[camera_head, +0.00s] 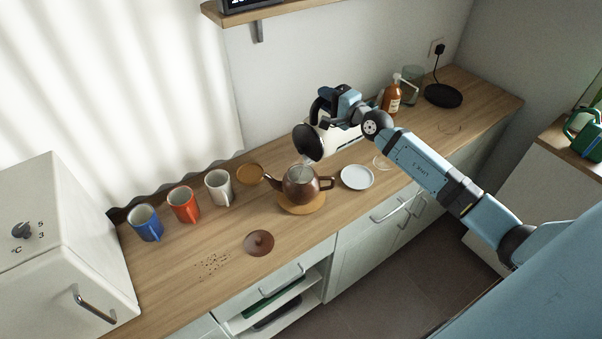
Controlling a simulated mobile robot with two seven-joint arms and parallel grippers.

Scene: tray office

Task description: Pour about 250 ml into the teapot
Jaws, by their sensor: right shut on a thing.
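The brown teapot (300,188) stands without its lid on a round cork mat (303,207), its spout to the left and handle to the right. Its brown lid (258,243) lies apart on the worktop. My right gripper (326,108) is shut on a white and black kettle (309,142), held tilted above and slightly right of the teapot. A faint pale streak shows at the teapot's opening; I cannot tell clearly whether it is water running. The level inside the teapot cannot be read. My left gripper is not in view.
Blue (146,223), orange (184,204) and white (219,188) mugs stand left of the teapot. A white saucer (357,177) lies to its right. An amber bottle (392,96) and black kettle base (443,95) are further back. Dark crumbs (214,265) lie in front.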

